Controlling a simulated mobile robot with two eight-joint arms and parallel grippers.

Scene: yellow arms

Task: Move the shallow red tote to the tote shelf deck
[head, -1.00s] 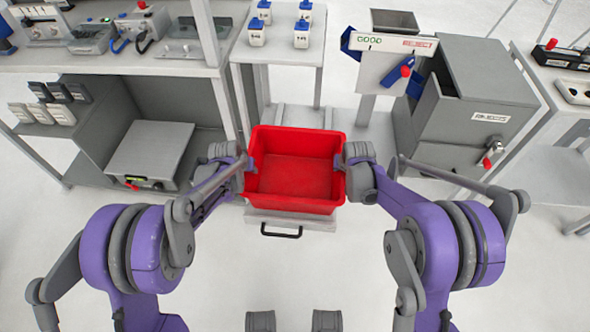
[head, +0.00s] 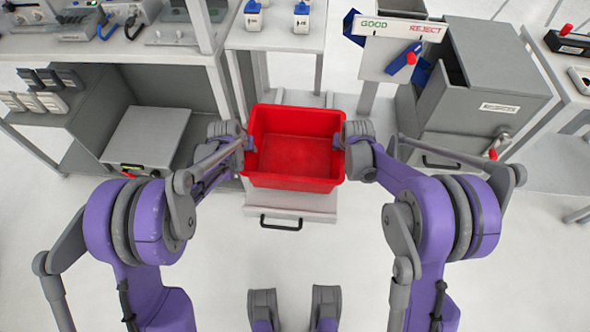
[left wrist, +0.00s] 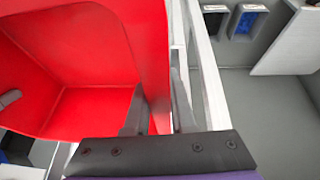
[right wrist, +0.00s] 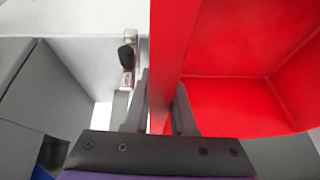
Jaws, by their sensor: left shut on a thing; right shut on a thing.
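The shallow red tote (head: 292,178) is empty and upright in the middle of the head view, over a pale grey low deck with a black handle (head: 280,223). I cannot tell whether its underside touches that deck. My left gripper (head: 249,146) is shut on its left wall, and my right gripper (head: 340,142) is shut on its right wall. The left wrist view shows the red wall (left wrist: 152,60) between the fingers; the right wrist view shows the opposite wall (right wrist: 168,60) between the fingers. I cannot tell for certain which surface is the tote shelf deck.
A grey bench with a low shelf and grey box (head: 145,140) is at left. A GOOD/REJECT sign (head: 400,27) and grey cabinet (head: 485,85) stand at right. The near floor is clear.

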